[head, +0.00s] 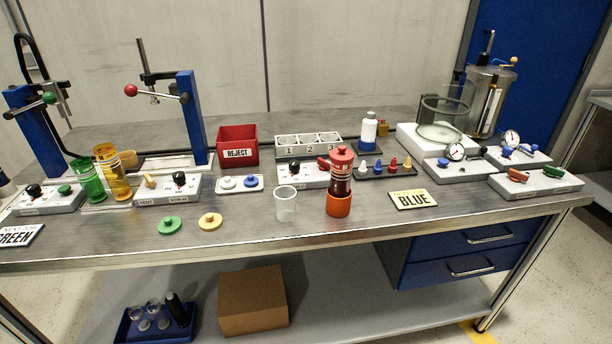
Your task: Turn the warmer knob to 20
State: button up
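Three grey control boxes with black knobs stand along the bench: a left box (50,201), a middle box (165,192) and a right box (314,179). Their black knobs are the left knob (34,190), the middle knob (179,179) and the right knob (294,166). The labels and scales are too small to read, so I cannot tell which knob is the warmer's or where it points. The red ribbed cylinder (342,170) partly hides the right box. My gripper is not in view.
Green (88,180) and amber (115,173) cylinders stand between the left and middle boxes. Blue posts (192,118) with levers rise behind. Gauge boxes (462,170) stand at right.

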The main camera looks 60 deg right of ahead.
aim_at(295, 166)
jog(key=k+l+z, duration=0.2)
jog(key=z, duration=0.3)
jog(key=k+l+z, duration=0.15)
jog(key=l+z, duration=0.35)
jog(key=k+j, duration=0.05)
jog(key=j, duration=0.05)
